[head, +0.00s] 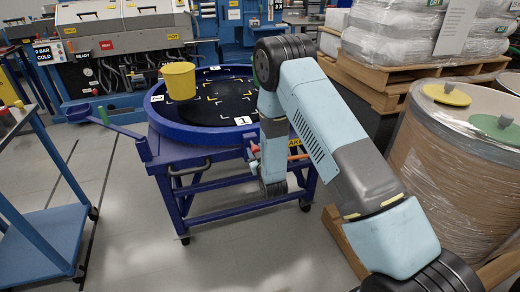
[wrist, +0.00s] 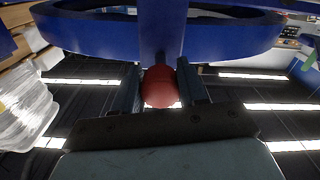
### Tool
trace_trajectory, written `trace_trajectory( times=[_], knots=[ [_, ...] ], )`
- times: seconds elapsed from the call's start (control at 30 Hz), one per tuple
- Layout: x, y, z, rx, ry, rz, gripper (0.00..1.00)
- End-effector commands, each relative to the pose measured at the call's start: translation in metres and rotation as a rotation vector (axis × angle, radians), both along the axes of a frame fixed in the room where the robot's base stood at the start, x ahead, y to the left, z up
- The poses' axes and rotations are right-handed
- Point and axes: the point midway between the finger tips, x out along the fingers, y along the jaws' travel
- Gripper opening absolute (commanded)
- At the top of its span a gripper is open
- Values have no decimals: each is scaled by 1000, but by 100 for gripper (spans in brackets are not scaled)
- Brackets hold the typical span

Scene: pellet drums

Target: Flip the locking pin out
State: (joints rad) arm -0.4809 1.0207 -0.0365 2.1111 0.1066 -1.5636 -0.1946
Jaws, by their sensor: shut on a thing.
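The locking pin shows in the wrist view as a red ball knob (wrist: 160,88) in front of a blue upright part (wrist: 162,28) under the turntable. My gripper (wrist: 160,68) has a finger on each side of the knob and is shut on it. In the head view the round blue turntable (head: 163,131) stands on a blue wheeled frame, with numbered white tags on its rim. My arm reaches down at its front right side and covers part of it.
A yellow cup (head: 179,80) stands at the turntable's left. A wrapped drum (head: 440,170) and pallets stand close on the right, a blue cart (head: 45,240) on the left. The front floor is clear.

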Motion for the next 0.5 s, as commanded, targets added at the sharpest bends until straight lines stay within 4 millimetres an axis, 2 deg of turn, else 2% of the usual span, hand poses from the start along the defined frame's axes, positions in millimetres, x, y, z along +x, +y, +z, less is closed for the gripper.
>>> trace_trajectory(
  times=[0.03,0.23,0.27,0.5],
  knots=[
    [-6,4,-3,-1,9,9,0],
    [-7,2,-5,-3,13,10,0],
    [-7,2,-5,-3,14,10,40],
    [-6,1,-5,-4,12,7,63]
  ],
)
